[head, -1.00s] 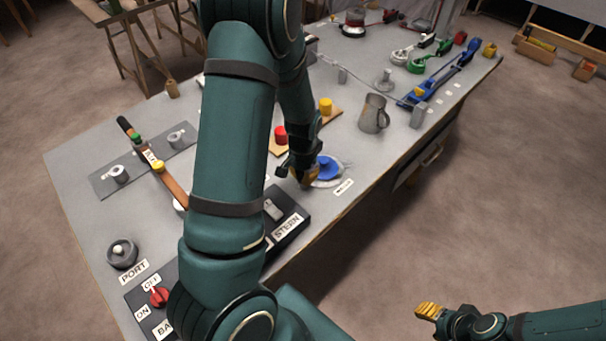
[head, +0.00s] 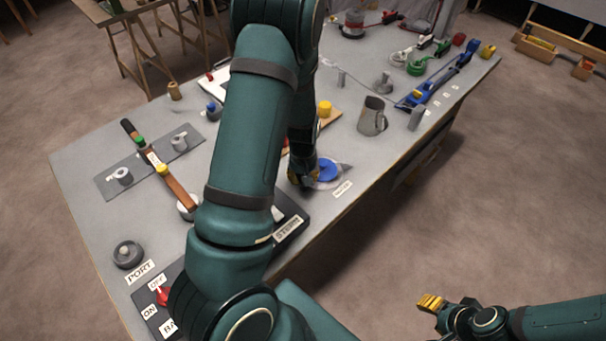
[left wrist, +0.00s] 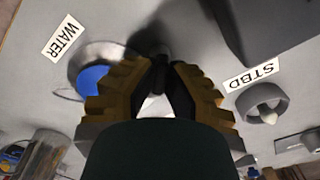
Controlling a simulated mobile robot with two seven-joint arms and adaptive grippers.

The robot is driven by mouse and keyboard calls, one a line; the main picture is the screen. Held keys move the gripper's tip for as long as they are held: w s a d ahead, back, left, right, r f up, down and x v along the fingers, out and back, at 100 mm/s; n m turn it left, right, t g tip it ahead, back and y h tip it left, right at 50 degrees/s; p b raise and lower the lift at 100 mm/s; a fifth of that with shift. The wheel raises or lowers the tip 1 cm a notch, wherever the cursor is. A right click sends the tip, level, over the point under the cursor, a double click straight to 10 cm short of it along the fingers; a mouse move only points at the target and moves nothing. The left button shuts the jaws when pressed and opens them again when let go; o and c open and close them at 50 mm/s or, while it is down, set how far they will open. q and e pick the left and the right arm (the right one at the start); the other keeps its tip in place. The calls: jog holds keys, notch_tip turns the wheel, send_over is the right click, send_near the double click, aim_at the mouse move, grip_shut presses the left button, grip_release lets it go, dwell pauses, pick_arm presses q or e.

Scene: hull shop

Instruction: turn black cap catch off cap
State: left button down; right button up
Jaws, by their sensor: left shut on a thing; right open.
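The blue cap (head: 326,170) sits in a round grey fitting on the bench, beside a label (head: 342,188) that reads WATER in the left wrist view. The blue cap also shows there (left wrist: 90,80), partly behind a finger. My left gripper (head: 302,180) is low at the cap's left side. Its yellow fingertips (left wrist: 160,72) are closed together on something dark beside the fitting. The black catch is mostly hidden by the fingers, so its angle on the cap cannot be told. My right gripper (head: 432,304) is open and empty, off the bench's front edge.
A grey jug (head: 373,116) stands right of the cap, with a yellow cylinder (head: 325,108) behind. A black panel with a STERN label (head: 288,229) lies in front of the cap. The STBD label (left wrist: 250,79) and a grey ring fitting (left wrist: 262,103) show nearby.

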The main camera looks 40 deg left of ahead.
pick_arm(q)
jog(key=n+p, duration=0.2)
jog(key=n, duration=0.3)
jog(key=shift+s, duration=0.1)
jog(key=shift+n+p, duration=0.7)
jog(key=shift+n, duration=1.2)
jog(key=c, duration=1)
grip_release()
